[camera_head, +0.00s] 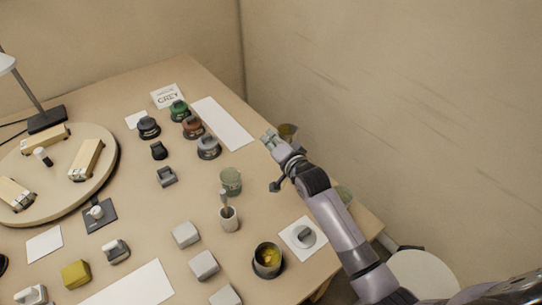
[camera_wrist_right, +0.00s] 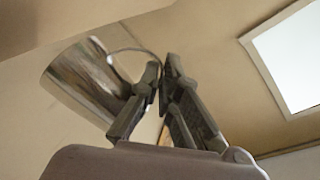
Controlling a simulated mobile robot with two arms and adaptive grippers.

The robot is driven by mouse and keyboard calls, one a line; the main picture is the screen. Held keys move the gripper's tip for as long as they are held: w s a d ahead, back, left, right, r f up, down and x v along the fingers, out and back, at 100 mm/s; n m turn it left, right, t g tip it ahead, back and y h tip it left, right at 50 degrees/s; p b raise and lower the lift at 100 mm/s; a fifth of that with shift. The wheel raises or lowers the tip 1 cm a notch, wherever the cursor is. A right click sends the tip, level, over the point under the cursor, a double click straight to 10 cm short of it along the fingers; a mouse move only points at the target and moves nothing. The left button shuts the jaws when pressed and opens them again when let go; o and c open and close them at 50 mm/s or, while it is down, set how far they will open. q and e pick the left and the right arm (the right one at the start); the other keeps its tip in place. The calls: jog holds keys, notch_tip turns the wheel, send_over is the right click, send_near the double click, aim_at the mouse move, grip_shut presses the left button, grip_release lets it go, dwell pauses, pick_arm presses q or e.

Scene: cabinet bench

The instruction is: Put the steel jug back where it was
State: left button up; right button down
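The steel jug (camera_wrist_right: 88,82) is a shiny metal vessel with a thin curved handle, tilted in the right wrist view. My right gripper (camera_wrist_right: 166,72) has its fingertips close together on the handle, with the jug to their left. In the head view my right gripper (camera_head: 268,137) is past the table's right edge in the picture, and the jug (camera_head: 289,130) shows just behind it, mostly hidden and apparently in the air. My left gripper is not in view.
The table (camera_head: 205,80) holds a white strip (camera_head: 223,124), several dark-based pots, a grey-green cup (camera_head: 231,181), a brush holder (camera_head: 229,219) and a dark pot with yellow contents (camera_head: 268,260). A white square with a grey lidded item (camera_head: 304,237) lies near the right edge. A wall rises beyond.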

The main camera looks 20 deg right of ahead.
jog(key=shift+f, duration=3.2)
jog(key=shift+f+b, duration=0.1)
jog(key=shift+b, duration=0.25)
jog(key=c, duration=1.8)
grip_release()
jog(key=shift+f, duration=0.1)
jog(key=shift+s, duration=0.1)
jog(key=v, duration=1.2)
jog(key=shift+p, duration=0.35)
